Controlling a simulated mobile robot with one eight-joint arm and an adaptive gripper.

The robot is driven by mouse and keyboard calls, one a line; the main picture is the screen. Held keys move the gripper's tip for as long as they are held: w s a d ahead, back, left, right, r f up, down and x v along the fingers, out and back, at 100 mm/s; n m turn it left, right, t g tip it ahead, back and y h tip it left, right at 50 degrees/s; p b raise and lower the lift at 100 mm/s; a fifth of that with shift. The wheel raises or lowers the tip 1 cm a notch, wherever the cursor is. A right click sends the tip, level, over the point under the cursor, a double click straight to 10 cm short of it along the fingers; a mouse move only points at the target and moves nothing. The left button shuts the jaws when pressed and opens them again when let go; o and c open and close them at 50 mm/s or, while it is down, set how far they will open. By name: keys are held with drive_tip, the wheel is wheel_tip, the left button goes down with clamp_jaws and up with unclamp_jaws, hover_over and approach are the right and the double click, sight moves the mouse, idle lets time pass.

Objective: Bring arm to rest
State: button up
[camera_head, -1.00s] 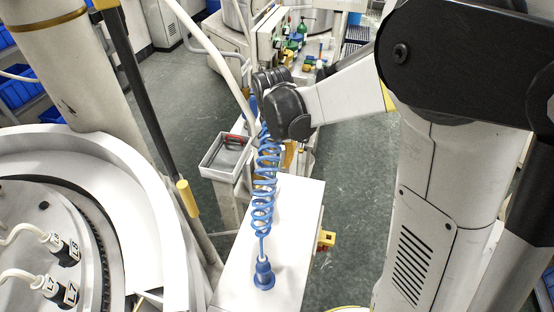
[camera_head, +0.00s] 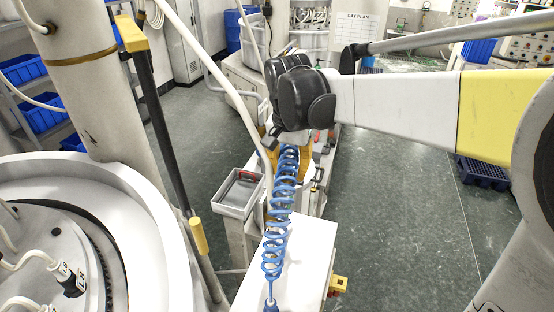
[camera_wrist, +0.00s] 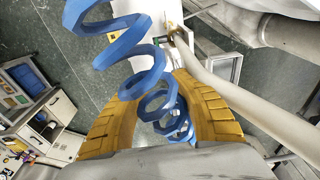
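My gripper (camera_head: 289,155) hangs below the black wrist joints, left of my white and yellow arm link, over the far end of a white-topped unit. In the wrist view my gripper (camera_wrist: 155,85) shows two yellow ribbed fingers spread apart, so it is open. A blue coiled hose (camera_head: 275,225) rises from the unit's top towards the gripper. It crosses the finger gap in the wrist view (camera_wrist: 145,60); I cannot tell whether it touches the fingers. No object is seen gripped.
A grey tray (camera_head: 239,194) with a red-handled item stands left of the white unit top (camera_head: 300,265). A large round machine (camera_head: 125,190) and a black-and-yellow post (camera_head: 165,130) stand at the left. Green floor (camera_head: 400,215) is open at the right.

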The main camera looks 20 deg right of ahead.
drive_tip(key=shift+f, duration=0.1)
drive_tip(key=s+f+n+t+b, duration=0.2)
drive_tip(key=s+f+b, duration=0.3)
drive_tip(key=f+b, duration=0.5)
drive_tip(key=s+f+n+t+b, duration=0.2)
drive_tip(key=s+f+b, duration=0.3)
drive_tip(key=f+b, duration=0.6)
drive_tip(key=s+d+f+n+t+b, duration=0.1)
drive_tip(key=s+f+n+b, duration=0.1)
drive_tip(key=s+f+b, duration=0.4)
wheel_tip(320, 180, down, 6)
drive_tip(key=shift+d+f+n+t+y+b, duration=0.1)
drive_tip(key=shift+f+n+t+y+b, duration=0.25)
drive_tip(key=shift+b, duration=2.35)
